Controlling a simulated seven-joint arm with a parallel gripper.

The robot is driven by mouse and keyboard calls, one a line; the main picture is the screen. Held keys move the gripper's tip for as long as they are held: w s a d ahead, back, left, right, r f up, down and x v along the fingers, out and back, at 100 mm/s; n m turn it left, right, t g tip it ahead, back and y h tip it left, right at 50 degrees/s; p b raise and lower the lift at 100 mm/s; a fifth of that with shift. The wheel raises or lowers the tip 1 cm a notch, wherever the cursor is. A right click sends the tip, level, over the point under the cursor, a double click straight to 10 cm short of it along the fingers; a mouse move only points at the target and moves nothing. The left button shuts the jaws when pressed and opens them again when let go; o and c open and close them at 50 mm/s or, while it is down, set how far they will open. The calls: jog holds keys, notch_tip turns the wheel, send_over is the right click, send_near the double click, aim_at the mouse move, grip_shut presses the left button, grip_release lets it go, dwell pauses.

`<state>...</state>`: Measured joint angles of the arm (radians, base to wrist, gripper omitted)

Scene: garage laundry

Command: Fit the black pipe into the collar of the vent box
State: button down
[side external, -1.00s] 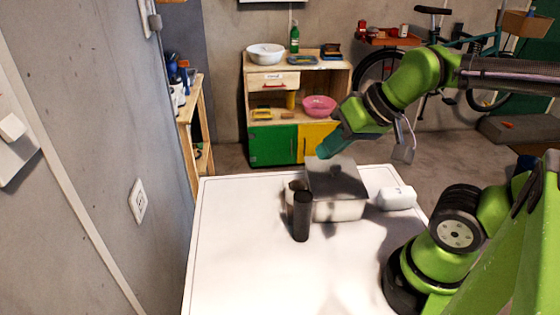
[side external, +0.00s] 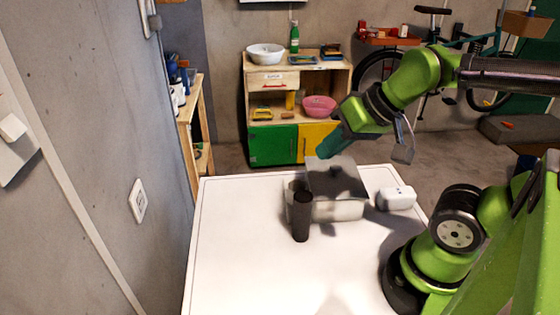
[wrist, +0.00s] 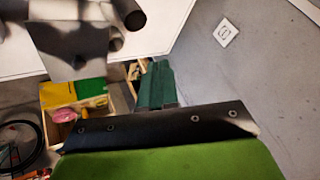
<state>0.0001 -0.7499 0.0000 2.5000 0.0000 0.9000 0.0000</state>
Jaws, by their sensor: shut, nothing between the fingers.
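The black pipe (side external: 302,217) stands upright on the white table, in front of the left end of the vent box. The vent box (side external: 340,209) is a pale grey box with a darker grey top. Its collar seems to be the short round part at its left end (side external: 290,188), partly hidden by the pipe. The wrist view shows the pipe (wrist: 129,13) and the box (wrist: 72,42) at the top left. My gripper (side external: 322,152) is above the far side of the box, with teal fingers shut and empty. Its fingers also show in the wrist view (wrist: 157,66), apart from pipe and box.
A small white object (side external: 397,198) lies on the table to the right of the box. The front and left of the white table (side external: 235,255) are clear. A concrete wall (side external: 85,130) runs along the left. A wooden cabinet (side external: 273,100) stands behind the table.

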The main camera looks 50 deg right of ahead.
aim_at(302, 207)
jog(key=c, duration=0.9)
grip_release()
jog(key=w+f+g+h, duration=0.1)
jog(key=f+g, duration=0.1)
jog(key=f, duration=0.4)
jog(key=w+f+g, duration=0.1)
jog(key=w+f, duration=0.1)
jog(key=f, duration=0.4)
jog(key=w+f+g+h, duration=0.1)
jog(key=w+f+g, duration=0.1)
jog(key=f, duration=0.4)
jog(key=shift+a+m+g+h, duration=0.15)
jog(key=shift+m+g+h, duration=0.15)
